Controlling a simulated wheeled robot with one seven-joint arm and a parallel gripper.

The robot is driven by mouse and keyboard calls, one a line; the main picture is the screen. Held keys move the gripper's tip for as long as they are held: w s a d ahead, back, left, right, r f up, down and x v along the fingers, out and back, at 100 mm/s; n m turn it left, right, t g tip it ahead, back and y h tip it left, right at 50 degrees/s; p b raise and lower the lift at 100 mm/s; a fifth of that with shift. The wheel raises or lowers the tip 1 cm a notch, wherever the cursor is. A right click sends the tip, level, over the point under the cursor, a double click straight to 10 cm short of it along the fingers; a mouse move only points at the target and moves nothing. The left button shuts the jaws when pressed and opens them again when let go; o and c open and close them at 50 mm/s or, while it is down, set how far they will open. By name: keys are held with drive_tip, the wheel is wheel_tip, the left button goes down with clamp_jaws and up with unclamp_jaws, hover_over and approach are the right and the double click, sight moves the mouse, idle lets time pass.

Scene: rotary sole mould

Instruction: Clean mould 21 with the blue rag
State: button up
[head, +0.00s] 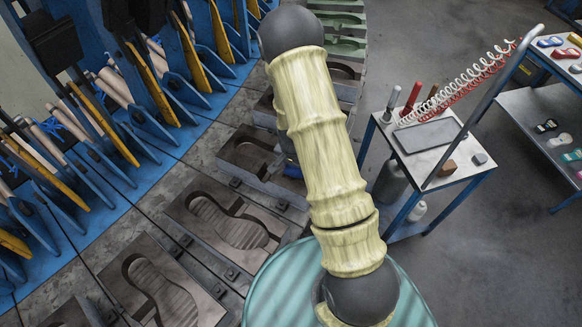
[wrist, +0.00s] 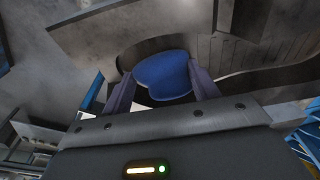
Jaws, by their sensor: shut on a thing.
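The blue rag (wrist: 163,78) is a rounded blue wad between the two fingers of my gripper (wrist: 161,70) in the wrist view. My gripper is shut on it. The rag is over the rounded end of a dark sole-shaped cavity in a grey metal mould (wrist: 292,32); I cannot tell whether it touches the surface. No mould number is readable. In the head view my arm hides the gripper. A small blue patch beside the arm, near a mould (head: 249,150), may be the rag or part of my wrist.
More open sole moulds (head: 233,222) line the rotary table, with blue brackets and yellow-edged plates (head: 140,80) at left. A tool trolley (head: 447,160) with bottles and a coiled hose stands right. A shelf with soles (head: 545,120) is at far right. Grey floor lies between.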

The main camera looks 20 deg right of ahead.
drive_tip(key=r+p, duration=0.2)
drive_tip(key=r, duration=0.2)
drive_tip(key=r+p, duration=0.3)
drive_tip(key=r, duration=0.1)
drive_tip(key=shift+s+r, duration=0.2)
drive_tip(key=shift+r, duration=0.1)
drive_tip(key=shift+d, duration=0.1)
wheel_tip(320, 180, up, 9)
drive_tip(key=p, duration=0.6)
idle(0.5)
drive_tip(key=s+d+b, duration=0.5)
drive_tip(key=s+d, duration=0.9)
idle(0.6)
